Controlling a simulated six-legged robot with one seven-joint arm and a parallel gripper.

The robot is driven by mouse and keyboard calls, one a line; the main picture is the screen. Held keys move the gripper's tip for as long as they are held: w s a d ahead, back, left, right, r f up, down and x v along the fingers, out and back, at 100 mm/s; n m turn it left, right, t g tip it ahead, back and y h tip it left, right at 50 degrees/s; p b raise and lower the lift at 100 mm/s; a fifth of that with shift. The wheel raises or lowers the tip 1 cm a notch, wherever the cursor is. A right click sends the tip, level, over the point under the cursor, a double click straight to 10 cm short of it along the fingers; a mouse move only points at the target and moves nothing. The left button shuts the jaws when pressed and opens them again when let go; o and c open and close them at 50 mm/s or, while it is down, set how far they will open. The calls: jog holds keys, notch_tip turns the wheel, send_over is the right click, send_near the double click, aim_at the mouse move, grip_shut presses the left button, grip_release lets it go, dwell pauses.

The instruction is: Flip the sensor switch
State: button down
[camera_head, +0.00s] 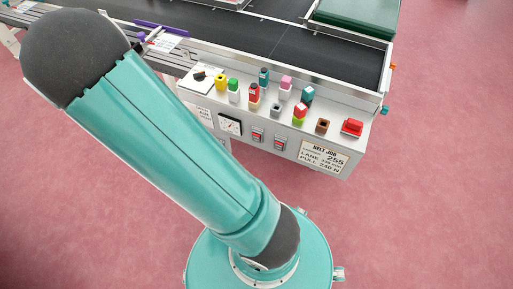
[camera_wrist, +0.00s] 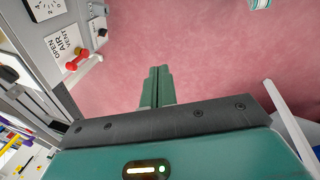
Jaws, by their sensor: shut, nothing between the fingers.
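A grey control panel (camera_head: 270,116) runs along the front of a conveyor. Two red rocker switches (camera_head: 257,134) (camera_head: 281,143) sit on its front face; I cannot read which switch is the sensor switch. My gripper (camera_wrist: 157,72) shows in the wrist view with its green fingers together and empty, over the pink floor. It touches nothing there. A red-ended valve handle (camera_wrist: 77,60) by an "OPEN AIR VENT" label (camera_wrist: 66,50) is to its left, apart from it. In the head view my arm crosses the left and middle, and the gripper is out of sight.
Several coloured blocks, such as a yellow one (camera_head: 221,82), and a red button (camera_head: 352,127) stand on the panel top. A gauge (camera_head: 230,125) and a job sign (camera_head: 322,156) are on its front. The black belt (camera_head: 275,38) lies behind. Pink floor (camera_head: 430,190) is clear at right.

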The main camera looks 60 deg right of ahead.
jog(key=s+d+f+n+g+h, duration=0.1)
jog(key=s+d+f+n+h, duration=0.3)
jog(key=s+d+f, duration=0.75)
jog(key=s+d+f+n+h, duration=0.1)
jog(key=s+d+n+h, duration=0.1)
jog(key=s+d+n, duration=0.2)
jog(key=s+d+f+n+h, duration=0.2)
jog(key=s+d+n+h, duration=0.1)
jog(key=d, duration=0.5)
jog(key=shift+s+f+n, duration=0.25)
jog(key=shift+s+n, duration=0.65)
jog(key=shift+n, duration=0.1)
